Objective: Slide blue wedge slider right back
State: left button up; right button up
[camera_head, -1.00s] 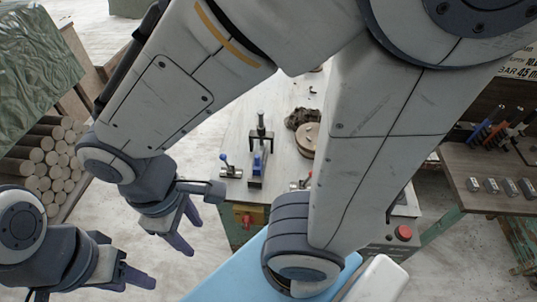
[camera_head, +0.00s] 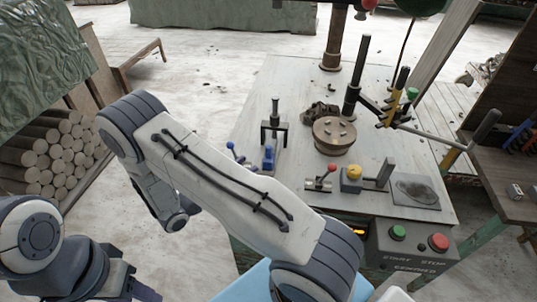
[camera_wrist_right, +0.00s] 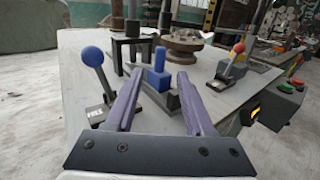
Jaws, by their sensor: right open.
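The blue wedge slider (camera_head: 268,158) sits on its dark base on the pale bench, in front of a dark post fixture (camera_head: 275,125). In the right wrist view the slider (camera_wrist_right: 158,75) stands upright, beyond and between my finger lines. My right gripper (camera_wrist_right: 159,74) is open and empty, pointing at the slider, with a gap to it that is hard to judge.
A blue-knobbed lever (camera_wrist_right: 92,58) stands left of the slider, a red-knobbed lever (camera_wrist_right: 238,48) right of it. A round turntable (camera_head: 334,136) and dark clay trimmings (camera_head: 320,112) lie behind. A start/stop box (camera_head: 415,245) is on the bench's front edge.

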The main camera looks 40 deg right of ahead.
aim_at(269, 150)
jog(key=d, duration=0.2)
jog(key=d+p, duration=0.1)
jog(key=d, duration=0.5)
jog(key=shift+w+d+r+p, duration=0.1)
jog(key=shift+w+d+p, duration=0.15)
jog(key=shift+w+p, duration=0.1)
jog(key=shift+d, duration=0.8)
grip_shut()
dwell(0.3)
